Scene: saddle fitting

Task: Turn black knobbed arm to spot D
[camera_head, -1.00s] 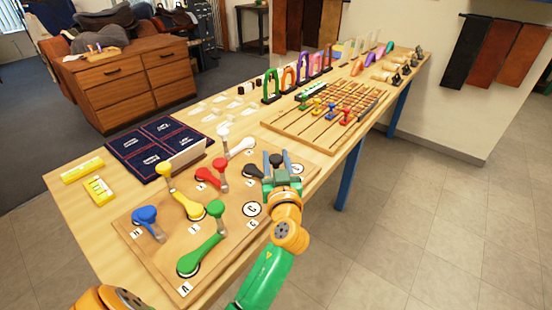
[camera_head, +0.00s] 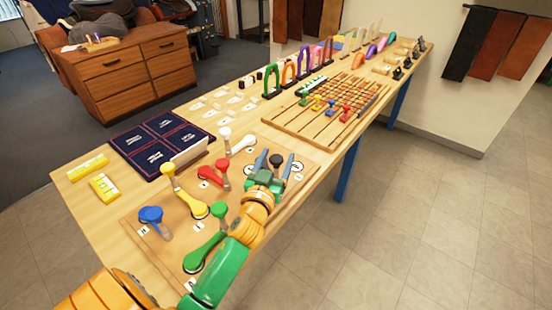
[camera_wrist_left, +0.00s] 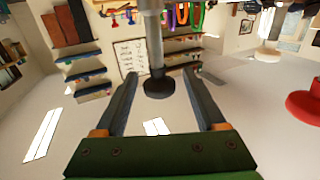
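The black knobbed arm shows its round black knob (camera_head: 276,160) on a grey post between the fingers of my left gripper (camera_head: 276,163). A gap shows on both sides of the post. The gripper hides most of the black arm and nearby spot labels in the head view. I cannot make out the letter D. My right gripper is not in view.
The wooden board (camera_head: 150,250) also carries a white (camera_head: 226,134), a red (camera_head: 221,168), a yellow (camera_head: 168,170), a blue (camera_head: 151,214) and a green (camera_head: 219,209) knobbed arm. The table's right edge is close to my gripper.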

